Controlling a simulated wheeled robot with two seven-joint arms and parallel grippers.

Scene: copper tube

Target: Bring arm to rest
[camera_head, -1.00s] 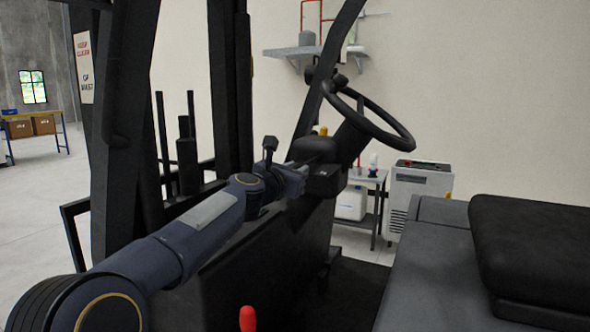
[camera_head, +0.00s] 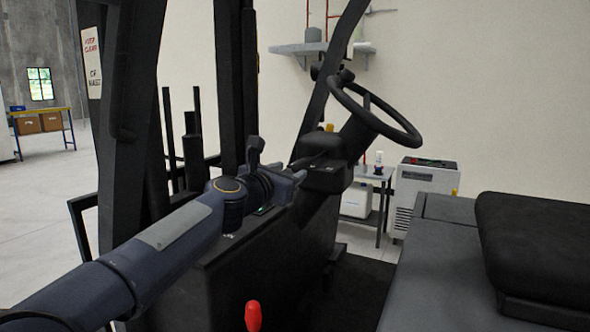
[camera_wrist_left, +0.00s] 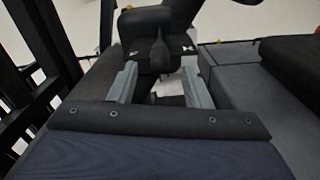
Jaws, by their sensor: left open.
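My left arm reaches in from the lower left in the head view. My left gripper (camera_head: 293,178) is near the dark steering column housing (camera_head: 325,174), below the steering wheel (camera_head: 375,112). In the left wrist view, the two grey fingers (camera_wrist_left: 158,88) are spread apart with nothing held between them. The dark column housing (camera_wrist_left: 158,50) shows just beyond the fingertips. I cannot tell whether the fingers touch it. My right gripper is in neither view.
Dark forklift posts (camera_head: 130,120) stand left of and behind my arm. A black seat (camera_head: 540,240) is at the right. A red-knobbed lever (camera_head: 253,315) stands at the bottom. A white machine (camera_head: 422,195) and a small table (camera_head: 375,178) stand by the wall.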

